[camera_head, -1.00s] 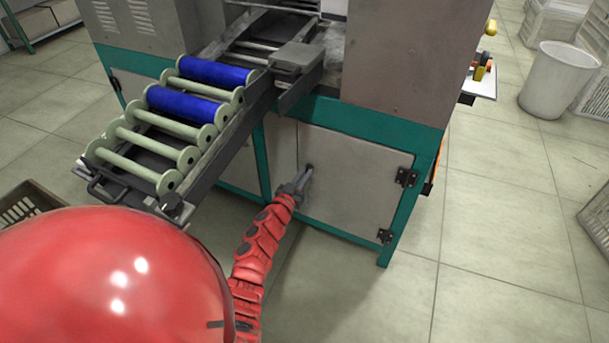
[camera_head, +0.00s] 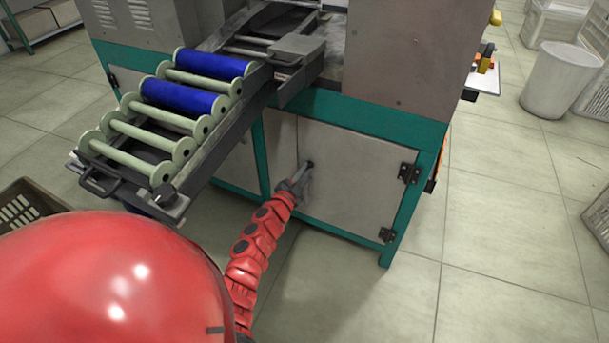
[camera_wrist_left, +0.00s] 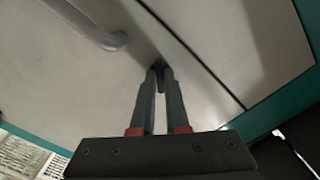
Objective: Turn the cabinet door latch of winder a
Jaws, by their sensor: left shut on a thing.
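Winder a's grey cabinet door (camera_head: 355,190) sits in a teal frame below the machine body, with black hinges on its right side. My left gripper (camera_head: 306,168) is at the door's upper left, by the dark latch. In the left wrist view the gripper (camera_wrist_left: 158,72) is shut on the small dark latch (camera_wrist_left: 160,78), close to the door seam. The fingertips hide most of the latch, so its angle is hard to tell. The door (camera_wrist_left: 90,80) looks shut there. My right gripper does not show.
A white bin (camera_head: 560,80) stands at the right. A crate (camera_head: 25,210) is at the left edge.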

